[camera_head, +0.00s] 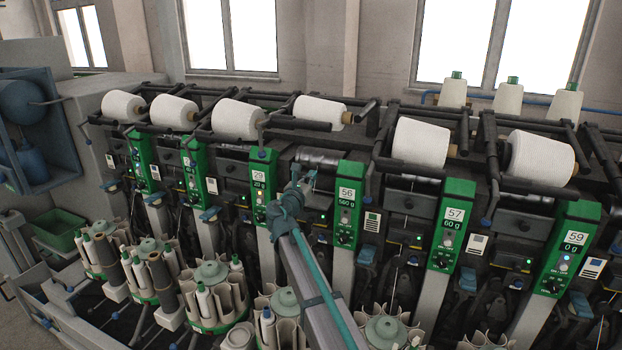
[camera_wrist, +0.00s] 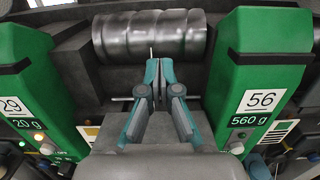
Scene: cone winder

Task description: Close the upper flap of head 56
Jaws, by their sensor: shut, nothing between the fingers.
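The green panel of head 56 (camera_head: 347,200), labelled "56" and "560 g", stands right of my gripper. It also shows at the right of the wrist view (camera_wrist: 262,70). My gripper (camera_head: 297,178) is in front of the head's winding unit, between panels 29 and 56. In the wrist view its two teal fingertips (camera_wrist: 158,70) are together and empty, just below the ribbed metal drum (camera_wrist: 150,35). I cannot clearly make out the upper flap; my fingers and wrist cover much of the area below the drum. Contact with the head cannot be told.
Panel 29 (camera_head: 259,190) stands close on the left and panel 57 (camera_head: 452,220) farther right. A white yarn cone (camera_head: 320,109) lies above head 56. A thin horizontal rod (camera_wrist: 120,98) shows beside my fingers. Bobbin magazines (camera_head: 385,330) stand below.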

